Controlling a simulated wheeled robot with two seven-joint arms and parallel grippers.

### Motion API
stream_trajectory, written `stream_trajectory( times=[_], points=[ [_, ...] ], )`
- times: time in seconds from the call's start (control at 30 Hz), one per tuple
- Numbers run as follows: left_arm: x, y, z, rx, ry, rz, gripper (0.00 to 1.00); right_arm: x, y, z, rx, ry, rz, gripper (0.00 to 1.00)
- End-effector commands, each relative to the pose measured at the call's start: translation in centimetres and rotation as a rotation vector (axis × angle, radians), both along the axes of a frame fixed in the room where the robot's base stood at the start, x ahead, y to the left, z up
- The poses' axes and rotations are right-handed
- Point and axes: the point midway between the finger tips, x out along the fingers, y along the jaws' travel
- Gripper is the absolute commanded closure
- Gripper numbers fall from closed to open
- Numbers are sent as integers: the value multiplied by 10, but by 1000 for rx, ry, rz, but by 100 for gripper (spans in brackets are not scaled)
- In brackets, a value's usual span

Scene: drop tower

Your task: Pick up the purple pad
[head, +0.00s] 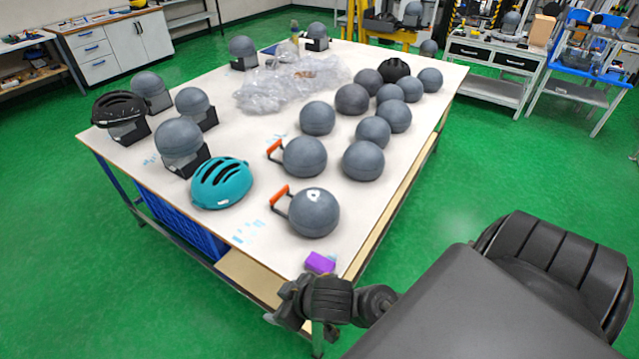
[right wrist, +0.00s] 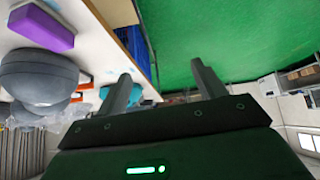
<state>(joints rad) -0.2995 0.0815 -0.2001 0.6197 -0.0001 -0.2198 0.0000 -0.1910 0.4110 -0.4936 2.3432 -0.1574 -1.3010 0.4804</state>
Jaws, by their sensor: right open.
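The purple pad (head: 320,262) is a small block lying on the near corner of the white table (head: 262,262). In the right wrist view the purple pad (right wrist: 42,28) shows at the upper left, on the table top. My right gripper (head: 284,306) is just off the table's near edge, in front of the pad and apart from it. Its two fingers (right wrist: 165,88) are spread with nothing between them, pointing past the table's side toward the green floor. My left gripper is not in view.
A grey ball-shaped headform (head: 314,212) with an orange-handled piece beside it stands behind the pad, with a teal helmet (head: 221,183) to its left. Several more grey headforms and clear plastic wrap (head: 285,85) cover the table. The pad's corner is mostly clear.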

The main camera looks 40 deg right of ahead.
Motion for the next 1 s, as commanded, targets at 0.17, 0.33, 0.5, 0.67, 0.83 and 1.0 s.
stream_trajectory(
  times=[0.17,0.33,0.5,0.67,0.83,1.0],
  points=[
    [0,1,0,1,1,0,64,36,26,11,27,-89,161,31],
    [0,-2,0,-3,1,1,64,58,21,0,40,-15,303,31],
    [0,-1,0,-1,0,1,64,66,-56,-19,-39,226,261,31],
    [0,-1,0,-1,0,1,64,63,-133,-17,-118,412,104,31],
    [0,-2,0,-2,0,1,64,58,-174,-10,-158,502,-8,31],
    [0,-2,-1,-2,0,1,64,57,-181,-12,-163,519,-28,31]
  ],
)
